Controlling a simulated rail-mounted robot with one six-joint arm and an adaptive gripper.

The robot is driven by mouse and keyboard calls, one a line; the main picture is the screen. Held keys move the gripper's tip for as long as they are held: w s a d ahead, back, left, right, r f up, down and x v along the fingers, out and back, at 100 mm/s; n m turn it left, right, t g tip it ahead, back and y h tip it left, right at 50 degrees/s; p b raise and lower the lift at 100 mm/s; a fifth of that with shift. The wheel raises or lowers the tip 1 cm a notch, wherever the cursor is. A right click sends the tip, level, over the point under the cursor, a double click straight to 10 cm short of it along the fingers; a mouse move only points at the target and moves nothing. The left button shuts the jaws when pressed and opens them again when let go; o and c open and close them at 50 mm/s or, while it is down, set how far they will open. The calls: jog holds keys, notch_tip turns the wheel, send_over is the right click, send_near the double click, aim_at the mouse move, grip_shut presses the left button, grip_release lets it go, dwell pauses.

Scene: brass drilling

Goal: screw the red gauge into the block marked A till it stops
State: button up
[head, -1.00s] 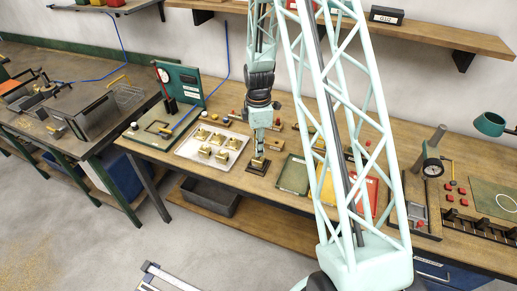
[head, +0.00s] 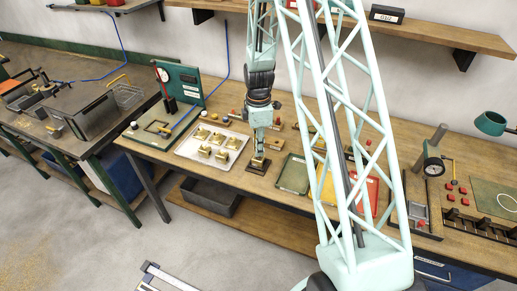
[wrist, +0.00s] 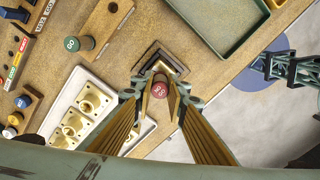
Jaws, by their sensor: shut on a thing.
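The red gauge (wrist: 159,88), with white lettering on its round top, is held between the two fingers of my gripper (wrist: 160,84) in the wrist view. The gripper is shut on it. Below it is a brass block (wrist: 173,63) in a dark square fixture (wrist: 148,57). The gauge's lower end is hidden, so its thread and depth in the block cannot be seen. In the head view my gripper (head: 259,152) points down over the same fixture (head: 250,168) near the bench's front edge. No letter A is legible on the block.
A pale tray (head: 186,152) of several brass blocks lies left of the fixture. A green-topped gauge (wrist: 72,44) and a blue-topped one (wrist: 23,101) stand nearby. Green (head: 293,175), yellow (head: 316,188) and red trays (head: 371,198) lie to the right.

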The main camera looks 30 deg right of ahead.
dwell(0.7)
jog(key=shift+f+m+b, duration=0.1)
jog(key=shift+m+b, duration=1.2)
jog(key=shift+m, duration=1.8)
jog(key=shift+m+b, duration=1.05)
jog(key=shift+m, duration=2.15)
jog(key=o, duration=0.7)
jog(key=shift+n, duration=0.3)
